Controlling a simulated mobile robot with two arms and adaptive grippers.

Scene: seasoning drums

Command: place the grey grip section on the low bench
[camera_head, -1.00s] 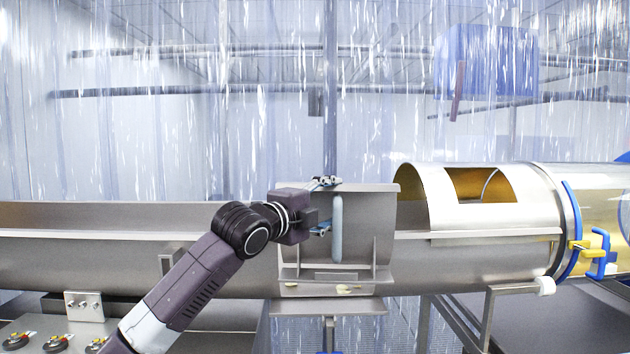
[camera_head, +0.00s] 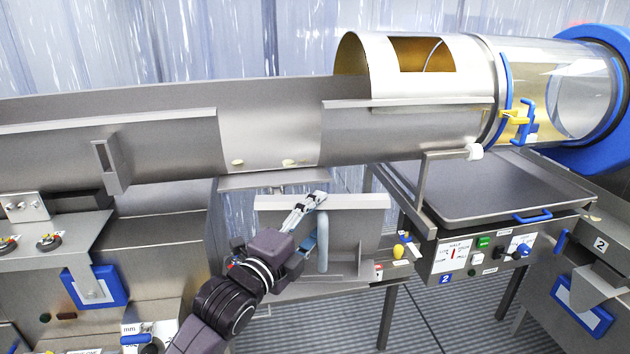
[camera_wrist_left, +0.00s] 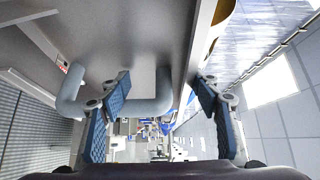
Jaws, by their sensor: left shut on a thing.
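The grey grip section (camera_head: 362,228) is a steel plate piece with a flange on top and a pale grey bar grip (camera_head: 322,242). In the head view it is upright, below the trough and in front of a low steel bench (camera_head: 290,292) or over it; I cannot tell whether it touches. My left gripper (camera_head: 312,222) is shut on the grip from the left. In the left wrist view the curved grey grip (camera_wrist_left: 150,104) lies between the blue finger pads of my left gripper (camera_wrist_left: 160,98), against the plate. My right gripper is not in view.
The long steel trough (camera_head: 170,140) runs above, with a bare gap (camera_head: 270,125). The drum (camera_head: 560,85) is at right. A control panel (camera_head: 490,250) and steel tray (camera_head: 500,190) stand right of the section. A small yellow knob (camera_head: 398,252) is close beside it.

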